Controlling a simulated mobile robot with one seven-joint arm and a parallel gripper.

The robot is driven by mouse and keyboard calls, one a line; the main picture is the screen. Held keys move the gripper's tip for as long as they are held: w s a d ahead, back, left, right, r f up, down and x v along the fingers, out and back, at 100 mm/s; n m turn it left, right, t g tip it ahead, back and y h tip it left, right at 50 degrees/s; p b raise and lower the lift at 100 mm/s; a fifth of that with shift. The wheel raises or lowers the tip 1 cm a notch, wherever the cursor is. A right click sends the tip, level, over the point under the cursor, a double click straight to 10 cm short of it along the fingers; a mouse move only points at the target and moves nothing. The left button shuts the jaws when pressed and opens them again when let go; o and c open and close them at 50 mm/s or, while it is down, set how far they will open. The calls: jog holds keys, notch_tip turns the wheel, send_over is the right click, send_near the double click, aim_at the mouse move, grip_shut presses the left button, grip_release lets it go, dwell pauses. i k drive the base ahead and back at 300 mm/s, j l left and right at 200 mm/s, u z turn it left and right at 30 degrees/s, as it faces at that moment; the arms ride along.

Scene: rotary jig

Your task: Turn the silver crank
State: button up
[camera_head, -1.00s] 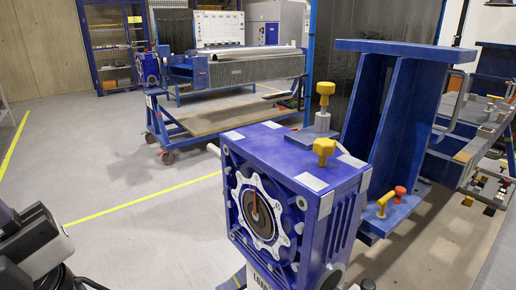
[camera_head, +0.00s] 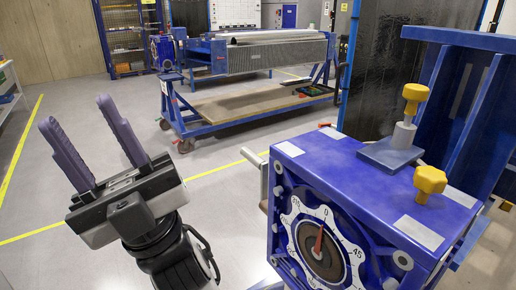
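The silver crank (camera_head: 264,180) is a pale grey handle at the left side of the blue gearbox (camera_head: 335,172). Its upper end sticks out to the left, and its lower part is partly hidden behind the box edge. The box's front has a white toothed dial (camera_head: 297,228) with a red pointer near the 0 mark. My gripper (camera_head: 76,110) is at the left of the view, its two purple fingers pointing up and spread apart. It is empty and well apart from the crank, with open floor showing between them.
Two yellow knobs (camera_head: 430,180) stand on top of the gearbox. A tall blue frame (camera_head: 470,105) rises behind it at right. A blue wheeled cart (camera_head: 240,118) stands farther back. The grey floor at left is clear, with yellow lines.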

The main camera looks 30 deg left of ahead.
aim_at(256, 160)
jog(key=i+j+z, duration=0.15)
jog(key=j, duration=0.55)
jog(key=i+j+z, duration=0.1)
jog(key=j, duration=0.6)
jog(key=i+j+z, duration=0.15)
jog(key=j, duration=1.55)
jog(key=i+j, duration=0.15)
jog(key=j, duration=0.8)
